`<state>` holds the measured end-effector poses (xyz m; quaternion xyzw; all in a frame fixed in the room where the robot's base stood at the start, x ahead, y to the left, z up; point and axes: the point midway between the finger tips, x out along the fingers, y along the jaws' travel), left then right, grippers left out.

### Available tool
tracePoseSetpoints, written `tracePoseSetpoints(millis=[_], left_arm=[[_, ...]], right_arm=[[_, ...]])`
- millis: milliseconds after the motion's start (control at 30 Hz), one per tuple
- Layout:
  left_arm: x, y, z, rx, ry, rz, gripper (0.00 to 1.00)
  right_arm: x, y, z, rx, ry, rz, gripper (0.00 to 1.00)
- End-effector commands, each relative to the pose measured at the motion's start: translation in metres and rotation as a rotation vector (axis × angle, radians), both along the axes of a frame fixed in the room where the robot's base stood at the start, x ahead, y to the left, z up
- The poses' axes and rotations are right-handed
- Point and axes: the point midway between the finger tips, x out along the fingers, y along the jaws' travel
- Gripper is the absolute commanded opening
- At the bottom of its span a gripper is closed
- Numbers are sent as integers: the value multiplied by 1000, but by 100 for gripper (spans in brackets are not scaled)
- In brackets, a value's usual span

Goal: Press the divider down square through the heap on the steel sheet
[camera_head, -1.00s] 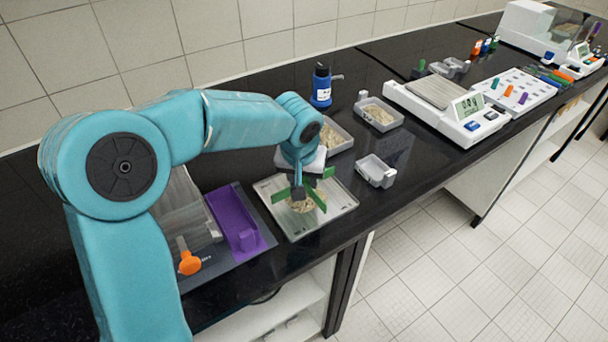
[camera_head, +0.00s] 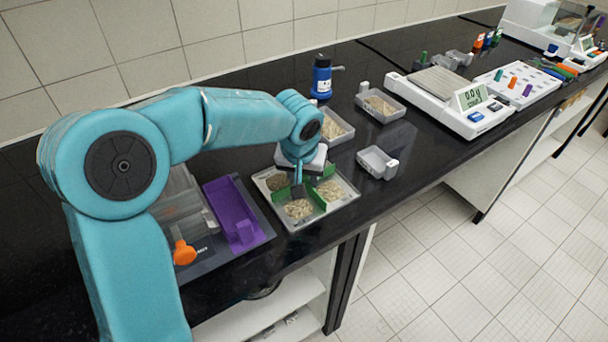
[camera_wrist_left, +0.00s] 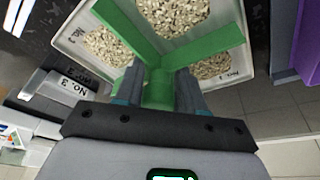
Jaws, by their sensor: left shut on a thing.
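The steel sheet (camera_head: 343,203) is a pale, low-rimmed tray on the black bench. A green cross-shaped divider (camera_head: 315,194) stands upright on it, its vanes between separate piles of pale grain (camera_head: 298,209). Another pile (camera_head: 330,190) lies at the right and a darker-looking one at the back left. My left gripper (camera_head: 298,188) is above the sheet. In the left wrist view my left gripper (camera_wrist_left: 158,92) is shut on the hub of the divider (camera_wrist_left: 203,45), with grain (camera_wrist_left: 172,14) between its vanes. The vanes' lower edges are hidden. My right gripper is not in view.
A purple scoop-like tray (camera_head: 230,208) lies left of the sheet. Grey boxes, one empty (camera_head: 377,163) and one holding grain (camera_head: 380,107), stand to the right. A blue bottle (camera_head: 321,78) stands behind, and a balance (camera_head: 450,102) stands farther right.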

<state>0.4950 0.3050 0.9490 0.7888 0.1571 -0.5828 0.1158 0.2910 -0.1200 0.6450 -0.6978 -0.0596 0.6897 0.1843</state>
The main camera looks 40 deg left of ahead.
Motion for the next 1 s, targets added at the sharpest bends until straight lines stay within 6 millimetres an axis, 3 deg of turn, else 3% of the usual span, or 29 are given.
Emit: tracePoseSetpoints(millis=[233,267,333,700,833,1000], left_arm=[[0,0,0,0,-1,0,4],[0,0,0,0,-1,0,49],[0,0,0,0,-1,0,69],[-1,-1,6,1,-2,0,69],[-7,-3,28,0,-4,-1,69],[-19,-9,72,-1,-7,0,69]], right_arm=[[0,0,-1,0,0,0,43],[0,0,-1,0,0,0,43],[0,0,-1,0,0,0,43],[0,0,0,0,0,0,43],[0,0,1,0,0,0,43],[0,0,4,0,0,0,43]])
